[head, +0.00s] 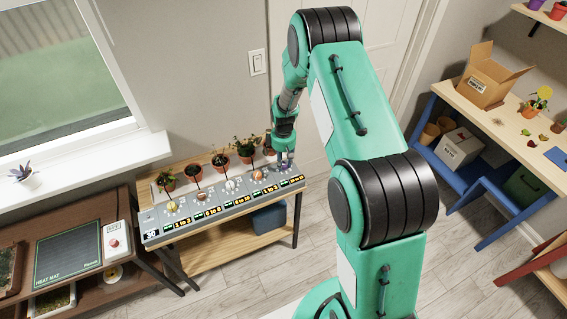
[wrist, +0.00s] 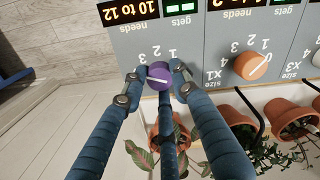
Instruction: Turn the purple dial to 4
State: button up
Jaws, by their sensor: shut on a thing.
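The purple dial (wrist: 158,75) sits on a grey control panel (wrist: 199,95) and carries a white pointer line. The line lies nearly level across the dial in the wrist view. The digits 1 and 2 show beside the dial; other marks are partly covered by a finger, and I cannot tell which number the pointer marks. My gripper (wrist: 155,84) is shut on the purple dial, one blue fingertip on each side. In the head view my gripper (head: 284,154) is at the panel's right end and hides the dial.
An orange dial (wrist: 252,66) sits beside the purple one. Potted plants (head: 245,150) stand close behind the panel, and their pots show below the fingers in the wrist view. The panel lies on a wooden bench (head: 228,238). A heat mat (head: 68,252) lies at the left.

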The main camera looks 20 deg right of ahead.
aim_at(284, 164)
jog(key=shift+n, duration=1.2)
jog(key=o, duration=1.2)
jog(key=shift+c, duration=0.2)
jog(key=shift+r, duration=0.15)
notch_tip(284, 164, up, 12)
